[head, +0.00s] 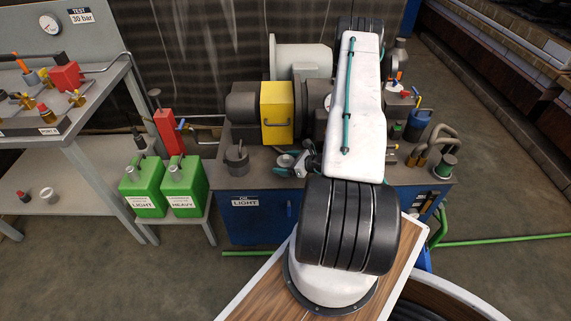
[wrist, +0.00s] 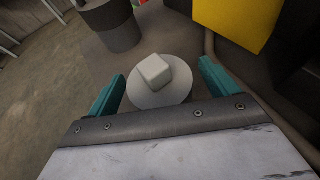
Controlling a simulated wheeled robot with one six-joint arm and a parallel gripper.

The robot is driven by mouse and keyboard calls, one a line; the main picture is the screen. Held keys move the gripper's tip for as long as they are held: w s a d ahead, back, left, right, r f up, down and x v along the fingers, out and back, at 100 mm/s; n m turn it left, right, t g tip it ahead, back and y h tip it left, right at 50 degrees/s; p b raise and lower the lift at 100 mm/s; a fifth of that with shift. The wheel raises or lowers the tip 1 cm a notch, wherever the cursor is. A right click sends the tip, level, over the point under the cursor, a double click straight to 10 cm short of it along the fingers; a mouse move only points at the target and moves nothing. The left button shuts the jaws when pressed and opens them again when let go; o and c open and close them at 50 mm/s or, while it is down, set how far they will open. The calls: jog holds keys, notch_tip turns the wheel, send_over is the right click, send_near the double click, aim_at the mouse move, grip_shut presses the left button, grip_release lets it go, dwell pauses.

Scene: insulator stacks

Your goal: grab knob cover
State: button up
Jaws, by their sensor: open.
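The knob cover, a pale grey disc with a block-shaped knob on top, lies on the bench in the wrist view (wrist: 157,94). In the head view it is a small grey disc (head: 284,160) beside my gripper's teal fingers. My gripper (wrist: 161,72) is open, with one finger on each side of the disc in the wrist picture. Nothing is held. I cannot tell whether the fingers touch the cover or how far above it they are. In the head view my gripper (head: 288,164) is low over the bench, partly hidden by my arm.
A dark grey cylindrical pot (head: 237,158) stands left of the cover, also in the wrist view (wrist: 115,27). A yellow box (head: 277,112) on the pump machinery stands behind it. Green cans (head: 185,187) stand on a low side table at left.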

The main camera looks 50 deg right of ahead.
jog(key=c, duration=1.1)
jog(key=shift+c, duration=0.2)
jog(key=shift+r, duration=0.1)
